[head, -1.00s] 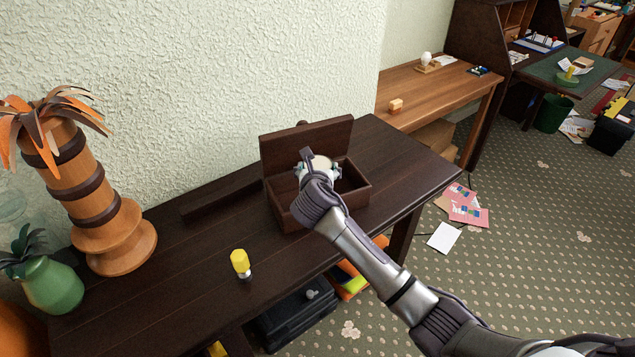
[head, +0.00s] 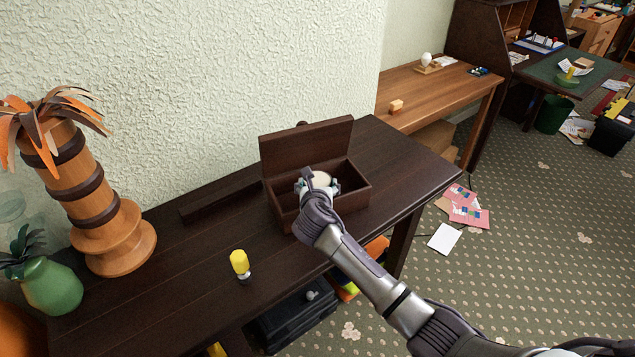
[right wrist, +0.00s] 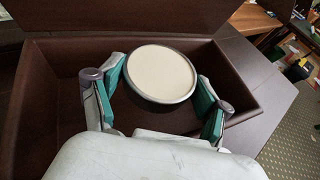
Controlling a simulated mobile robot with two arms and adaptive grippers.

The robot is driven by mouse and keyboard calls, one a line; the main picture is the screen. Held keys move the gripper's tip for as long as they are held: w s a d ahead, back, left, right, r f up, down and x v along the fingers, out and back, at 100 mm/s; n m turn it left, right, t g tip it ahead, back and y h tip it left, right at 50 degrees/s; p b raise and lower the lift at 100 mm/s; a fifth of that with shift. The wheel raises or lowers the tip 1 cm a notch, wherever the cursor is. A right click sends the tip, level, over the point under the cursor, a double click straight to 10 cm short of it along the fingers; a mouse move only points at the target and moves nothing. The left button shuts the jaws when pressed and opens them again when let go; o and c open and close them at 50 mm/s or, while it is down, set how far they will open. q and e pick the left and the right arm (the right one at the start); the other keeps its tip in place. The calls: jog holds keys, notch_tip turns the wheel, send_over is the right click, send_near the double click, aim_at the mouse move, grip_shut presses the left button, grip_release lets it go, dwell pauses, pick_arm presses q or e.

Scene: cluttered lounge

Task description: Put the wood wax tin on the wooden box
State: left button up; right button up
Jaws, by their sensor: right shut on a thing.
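The wooden box (head: 353,203) is dark brown and stands on the dark table with its lid (head: 308,150) raised at the back. My right gripper (head: 318,186) is shut on the wood wax tin (head: 321,178), a round tin with a cream top and grey rim. The tin is over the open box, towards its left half. In the right wrist view the tin (right wrist: 160,74) sits between the green finger pads, with the box's inside (right wrist: 58,98) around and below it. Whether the tin touches the box floor is hidden. My left gripper is not in view.
The dark table (head: 190,270) also bears a yellow-topped small object (head: 239,264), a wooden palm-tree figure (head: 95,190) and a green pineapple-shaped vase (head: 52,286) at left. The table is clear right of the box. A textured wall stands close behind.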

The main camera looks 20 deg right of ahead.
jog(key=o, duration=1.3)
jog(key=shift+c, duration=0.2)
jog(key=shift+r, duration=0.2)
jog(key=v, duration=1.2)
jog(key=shift+r+p, duration=0.35)
jog(key=shift+p, duration=0.1)
jog(key=shift+s, duration=0.1)
